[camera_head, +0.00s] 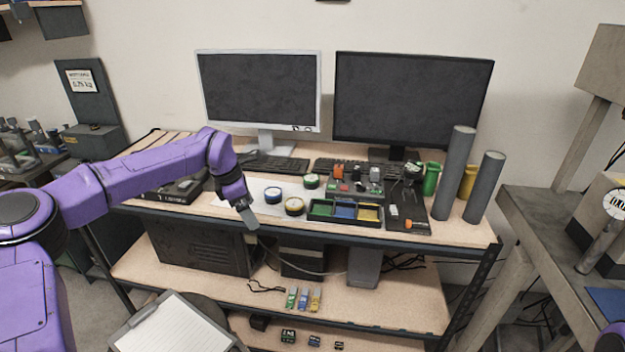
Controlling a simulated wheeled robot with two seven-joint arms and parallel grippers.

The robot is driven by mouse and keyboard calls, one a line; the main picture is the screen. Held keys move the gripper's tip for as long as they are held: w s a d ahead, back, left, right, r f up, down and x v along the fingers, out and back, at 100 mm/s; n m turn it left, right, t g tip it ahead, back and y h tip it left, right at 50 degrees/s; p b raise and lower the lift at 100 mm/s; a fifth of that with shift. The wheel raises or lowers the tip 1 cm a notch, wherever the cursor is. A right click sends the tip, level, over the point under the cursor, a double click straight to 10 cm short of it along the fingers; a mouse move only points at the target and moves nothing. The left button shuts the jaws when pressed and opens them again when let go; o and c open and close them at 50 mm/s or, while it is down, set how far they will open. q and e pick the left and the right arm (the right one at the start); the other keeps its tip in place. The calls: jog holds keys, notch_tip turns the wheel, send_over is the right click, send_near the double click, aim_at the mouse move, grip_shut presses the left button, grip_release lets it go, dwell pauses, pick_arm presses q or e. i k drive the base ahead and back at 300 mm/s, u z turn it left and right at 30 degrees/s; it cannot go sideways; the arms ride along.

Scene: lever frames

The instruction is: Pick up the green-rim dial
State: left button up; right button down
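The green-rim dial (311,181) lies on the table near the keyboards, behind the tray with coloured compartments. A blue-rim dial (273,195) and a yellow-rim dial (294,206) lie to its left and nearer the front. My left gripper (250,221) hangs at the table's front edge, left of the yellow-rim dial and apart from all three dials. Its fingers point down, and I cannot tell whether they are open or shut. My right gripper is not in view; only a bit of purple arm shows at the lower right corner.
A compartment tray (345,219) and a dark panel with small parts (408,214) stand right of the dials. Two tall grey cylinders (455,175) stand at the right end. Two monitors (258,88) and keyboards stand behind. A white sheet (233,200) lies under the dials' left side.

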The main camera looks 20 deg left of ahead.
aim_at(311, 181)
jog(key=i, duration=0.9)
